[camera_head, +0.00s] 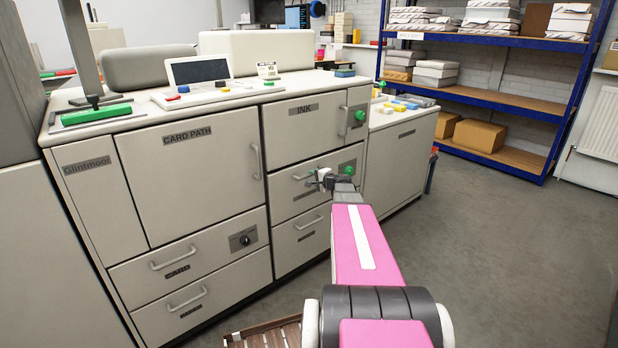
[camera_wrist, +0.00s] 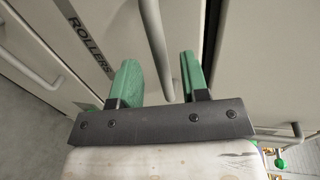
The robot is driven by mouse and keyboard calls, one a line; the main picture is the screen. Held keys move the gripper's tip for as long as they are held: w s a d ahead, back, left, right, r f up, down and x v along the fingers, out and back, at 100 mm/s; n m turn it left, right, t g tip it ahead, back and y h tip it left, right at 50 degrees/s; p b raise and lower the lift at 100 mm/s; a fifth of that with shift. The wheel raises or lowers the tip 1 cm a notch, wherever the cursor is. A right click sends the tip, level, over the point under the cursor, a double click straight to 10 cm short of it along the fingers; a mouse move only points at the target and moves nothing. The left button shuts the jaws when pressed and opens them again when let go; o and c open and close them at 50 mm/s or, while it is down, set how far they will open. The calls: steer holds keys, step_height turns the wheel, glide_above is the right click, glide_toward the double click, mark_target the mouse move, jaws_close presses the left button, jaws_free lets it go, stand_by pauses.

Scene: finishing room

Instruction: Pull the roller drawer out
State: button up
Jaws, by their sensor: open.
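The roller drawer (camera_head: 283,190) is the middle front in the right column of the pale machine, below the INK panel, and looks flush with it. In the wrist view its label ROLLERS (camera_wrist: 88,40) is readable, and its pale bar handle (camera_wrist: 156,40) runs between my two green fingertips. My gripper (camera_wrist: 159,78) is open, with a visible gap between the handle and each finger. In the head view my gripper (camera_head: 318,180) is small, in front of the drawer's right end, and partly hides it.
A green knob (camera_head: 348,169) sits on a small panel just right of the drawer. Another drawer (camera_head: 301,240) with a handle lies below. A lower cabinet (camera_head: 398,165) stands to the right. Blue shelving (camera_head: 500,105) is at the back right, and the floor (camera_head: 500,260) there is clear.

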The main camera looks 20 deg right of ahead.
mark_target(309, 175)
steer(key=shift+x, duration=1.75)
jaws_close()
